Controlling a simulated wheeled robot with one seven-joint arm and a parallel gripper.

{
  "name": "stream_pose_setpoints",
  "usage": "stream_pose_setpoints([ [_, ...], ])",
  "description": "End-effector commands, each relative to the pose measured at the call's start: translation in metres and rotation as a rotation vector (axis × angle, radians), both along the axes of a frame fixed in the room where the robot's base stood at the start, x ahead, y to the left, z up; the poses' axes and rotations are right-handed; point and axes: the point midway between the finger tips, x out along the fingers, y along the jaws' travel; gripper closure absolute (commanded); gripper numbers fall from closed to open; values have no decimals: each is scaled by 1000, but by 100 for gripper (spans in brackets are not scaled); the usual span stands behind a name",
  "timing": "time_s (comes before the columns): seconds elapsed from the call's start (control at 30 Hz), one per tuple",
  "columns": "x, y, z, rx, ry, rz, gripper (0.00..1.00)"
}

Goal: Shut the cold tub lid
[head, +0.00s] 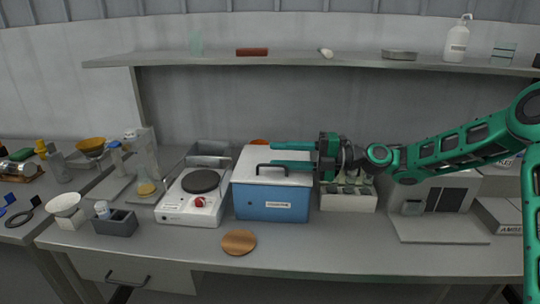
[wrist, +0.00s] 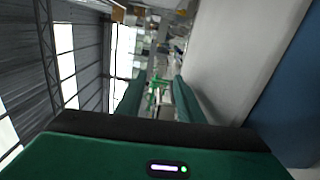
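The cold tub (head: 270,201) is a blue box with a white label on its front, standing mid-bench. Its pale lid (head: 258,156) lies over the top, with a dark handle (head: 272,165) near the front edge. I see no clear gap along the front edge. My gripper (head: 272,154) reaches in from the right, its two green fingers level over the lid, apart and empty. In the wrist view the fingers (wrist: 157,92) are spread, with a pale surface (wrist: 235,50) and a blue one (wrist: 293,85) to their right. I cannot tell whether they touch the lid.
A hotplate (head: 201,181) with a red knob stands left of the tub. A copper-coloured disc (head: 239,242) lies in front. A shelf (head: 300,60) runs above; the front right bench is clear.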

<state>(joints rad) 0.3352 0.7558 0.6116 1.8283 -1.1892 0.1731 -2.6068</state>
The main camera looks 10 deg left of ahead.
Motion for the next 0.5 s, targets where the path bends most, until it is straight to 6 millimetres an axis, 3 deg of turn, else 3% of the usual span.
stream_pose_setpoints([
  [0.03,-11,3,2,6,6,28,74],
  [0.1,-11,5,2,6,7,30,74],
  [0.13,-13,-37,12,1,-12,-11,74],
  [0.3,-18,-10,12,1,-11,9,74],
  [0.5,-15,-14,10,0,-11,8,74],
])
